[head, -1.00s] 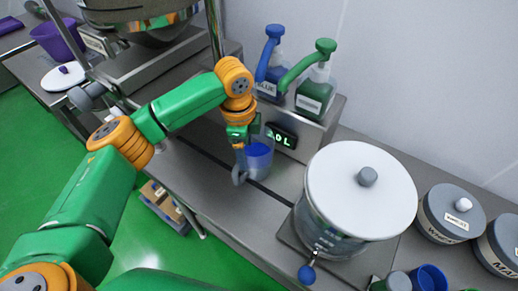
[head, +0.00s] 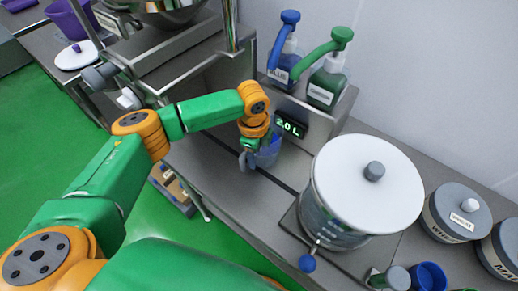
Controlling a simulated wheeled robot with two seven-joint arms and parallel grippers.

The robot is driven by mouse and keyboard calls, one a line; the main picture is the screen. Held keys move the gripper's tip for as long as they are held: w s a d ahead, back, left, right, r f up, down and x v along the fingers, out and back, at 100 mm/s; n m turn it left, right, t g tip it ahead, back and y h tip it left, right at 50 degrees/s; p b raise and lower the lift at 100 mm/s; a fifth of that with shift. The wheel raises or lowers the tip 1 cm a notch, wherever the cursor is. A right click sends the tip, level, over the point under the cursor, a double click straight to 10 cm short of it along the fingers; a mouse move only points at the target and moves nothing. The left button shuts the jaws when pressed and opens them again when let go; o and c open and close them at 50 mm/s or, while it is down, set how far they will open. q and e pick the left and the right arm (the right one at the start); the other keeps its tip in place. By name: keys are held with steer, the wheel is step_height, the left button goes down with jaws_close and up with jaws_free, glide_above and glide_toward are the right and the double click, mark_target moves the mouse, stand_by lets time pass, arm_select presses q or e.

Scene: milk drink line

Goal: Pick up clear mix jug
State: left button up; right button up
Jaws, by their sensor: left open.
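The clear mix jug (head: 269,153) stands on the steel counter in front of the pump bottles, below the green display that reads 2.0 L. It has blue in its lower part. My left gripper (head: 248,156) is open and points down at the jug's left side, close to its grey handle. The gripper covers part of the jug and handle, and I cannot tell whether they touch. My right gripper is not in view.
A blue pump bottle (head: 284,62) and a green pump bottle (head: 327,85) stand behind the jug. A large clear container with a white lid (head: 345,180) stands to the right. Grey lidded tubs (head: 455,213) and a blue cup (head: 428,276) are farther right.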

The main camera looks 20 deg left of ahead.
arm_select(q)
jaws_close()
stand_by(1.1)
